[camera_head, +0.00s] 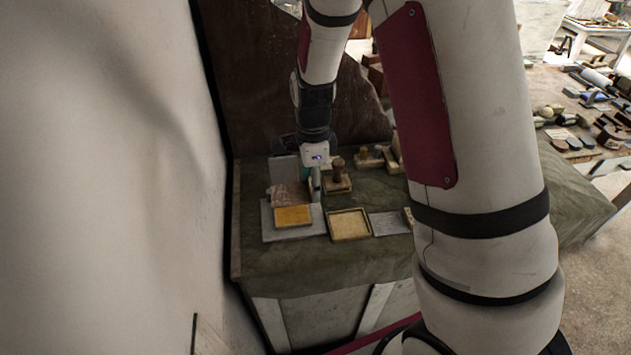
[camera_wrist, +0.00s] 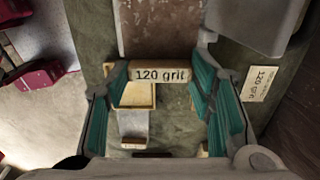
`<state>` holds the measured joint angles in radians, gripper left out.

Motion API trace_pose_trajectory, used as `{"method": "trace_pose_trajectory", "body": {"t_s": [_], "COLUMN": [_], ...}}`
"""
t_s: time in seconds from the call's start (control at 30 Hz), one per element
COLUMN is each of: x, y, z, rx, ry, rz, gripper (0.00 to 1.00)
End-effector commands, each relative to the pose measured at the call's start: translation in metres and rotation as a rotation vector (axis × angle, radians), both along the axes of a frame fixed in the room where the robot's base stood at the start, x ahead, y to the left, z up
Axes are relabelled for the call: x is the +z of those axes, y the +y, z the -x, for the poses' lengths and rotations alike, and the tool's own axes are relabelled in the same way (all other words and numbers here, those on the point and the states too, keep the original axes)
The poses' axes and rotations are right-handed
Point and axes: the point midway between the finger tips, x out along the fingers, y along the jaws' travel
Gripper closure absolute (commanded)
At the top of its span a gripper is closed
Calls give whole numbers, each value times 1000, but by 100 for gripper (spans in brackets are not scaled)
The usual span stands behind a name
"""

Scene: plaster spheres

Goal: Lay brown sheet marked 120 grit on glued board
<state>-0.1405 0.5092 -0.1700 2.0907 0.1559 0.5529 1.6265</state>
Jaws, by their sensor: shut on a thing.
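The brown sheet (camera_head: 288,193) shows in the head view just behind an orange-yellow board (camera_head: 293,215), which I take for the glued board. In the wrist view the brown sheet (camera_wrist: 160,30) extends up from a pale wooden block (camera_wrist: 162,75) marked "120 grit". My gripper (camera_wrist: 158,82) has its teal fingers on either side of this block and is shut on it. In the head view my gripper (camera_head: 310,188) is at the sheet's right side, its fingers partly hidden. I cannot tell the sheet's exact height. The glued board is not clear in the wrist view.
The orange-yellow board rests on a grey plate (camera_head: 270,232). A shallow pale tray (camera_head: 349,224) and a grey slab (camera_head: 388,222) lie to the right. A wooden-handled block (camera_head: 338,180) stands behind. A second "120 grit" label (camera_wrist: 260,83) lies right in the wrist view.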

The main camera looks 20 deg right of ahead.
Motion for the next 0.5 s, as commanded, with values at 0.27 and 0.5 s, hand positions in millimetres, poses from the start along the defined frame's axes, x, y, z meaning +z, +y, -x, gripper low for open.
{"method": "trace_pose_trajectory", "body": {"t_s": [0.27,0.5], "x": [-19,-42], "y": [0,0], "z": [-1,-1], "rx": [-1,-1], "ry": [2,1], "rz": [0,0], "gripper": [72,72]}}
